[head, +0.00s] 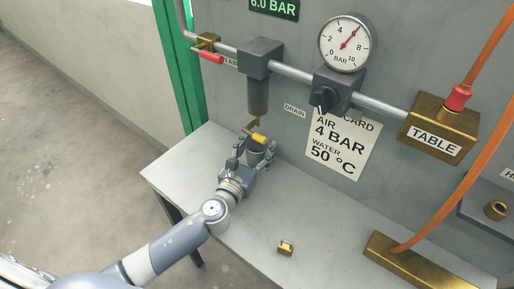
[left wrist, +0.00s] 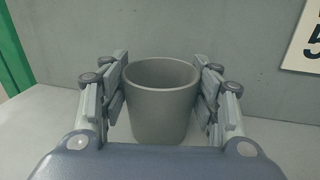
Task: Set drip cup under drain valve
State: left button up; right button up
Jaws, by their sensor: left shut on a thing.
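The grey drip cup (left wrist: 162,115) stands upright between the two fingers of my left gripper (left wrist: 163,95) in the left wrist view. The fingers are shut on its sides, and its open rim faces up. In the head view my left gripper (head: 257,152) is at the back of the bench, close to the panel, and mostly hides the cup. I cannot tell whether the cup touches the bench. My right gripper is not in view.
A grey bench (head: 235,245) runs along the panel, with a small brass part (head: 286,247) on it. A pipe with a red-handled valve (head: 211,57), a gauge (head: 345,43) and a brass table block (head: 437,133) is above. An orange hose (head: 455,200) hangs at right.

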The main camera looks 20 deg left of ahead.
pick_arm(q)
jog(key=o, duration=1)
jog(key=shift+f, duration=0.1)
jog(key=shift+o, duration=0.2)
jog(key=shift+r, duration=0.2)
jog(key=s, duration=0.3)
jog(key=s+a+b, duration=0.1)
jog(key=s, duration=0.7)
jog(key=shift+a+f, duration=0.15)
jog(key=shift+s, duration=0.45)
